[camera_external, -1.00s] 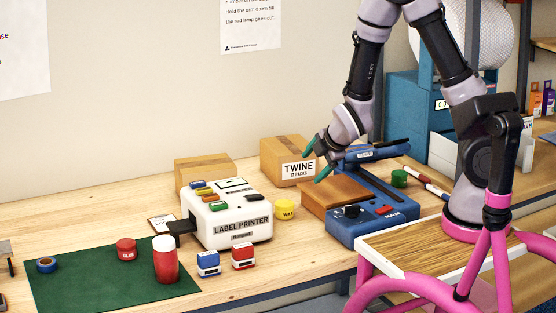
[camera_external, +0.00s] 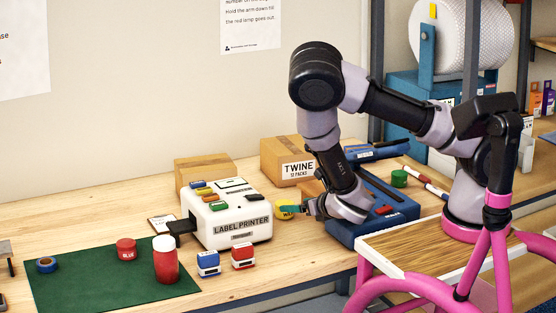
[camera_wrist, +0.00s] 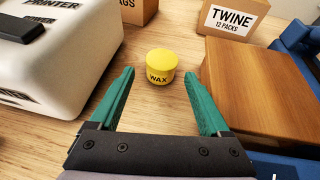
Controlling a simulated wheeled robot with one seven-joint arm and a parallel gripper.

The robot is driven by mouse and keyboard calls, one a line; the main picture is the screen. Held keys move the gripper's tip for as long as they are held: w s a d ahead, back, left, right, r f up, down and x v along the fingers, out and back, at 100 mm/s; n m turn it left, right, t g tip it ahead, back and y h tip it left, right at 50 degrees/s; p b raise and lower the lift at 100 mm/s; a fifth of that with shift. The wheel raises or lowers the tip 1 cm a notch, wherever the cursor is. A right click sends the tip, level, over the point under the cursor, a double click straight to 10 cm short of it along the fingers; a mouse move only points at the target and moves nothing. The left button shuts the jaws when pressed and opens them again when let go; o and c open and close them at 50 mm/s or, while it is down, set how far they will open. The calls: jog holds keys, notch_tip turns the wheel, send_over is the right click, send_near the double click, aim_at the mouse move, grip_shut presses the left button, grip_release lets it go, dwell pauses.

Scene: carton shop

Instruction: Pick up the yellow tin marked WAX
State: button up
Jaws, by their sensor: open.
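The yellow tin marked WAX (camera_wrist: 161,68) stands upright on the wooden table in the wrist view, just ahead of my open fingertips and midway between them. My gripper (camera_wrist: 160,88) has green fingers spread apart with nothing between them. In the external view the tin (camera_external: 284,212) shows beside the label printer, partly hidden by a finger. My gripper (camera_external: 297,209) reaches in low from the right, its fingers pointing left at the tin.
The white label printer (camera_external: 231,219) stands left of the tin. A brown wooden block (camera_wrist: 256,90) and the blue sealer (camera_external: 375,226) are on the right. A TWINE carton (camera_wrist: 231,18) stands behind. Bare table lies around the tin.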

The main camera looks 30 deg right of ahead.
aim_at(285, 202)
jog(key=x, duration=0.7)
jog(key=shift+w+d+f, duration=0.1)
jog(key=shift+w, duration=0.2)
jog(key=shift+c, duration=0.3)
jog(key=c, duration=1.1)
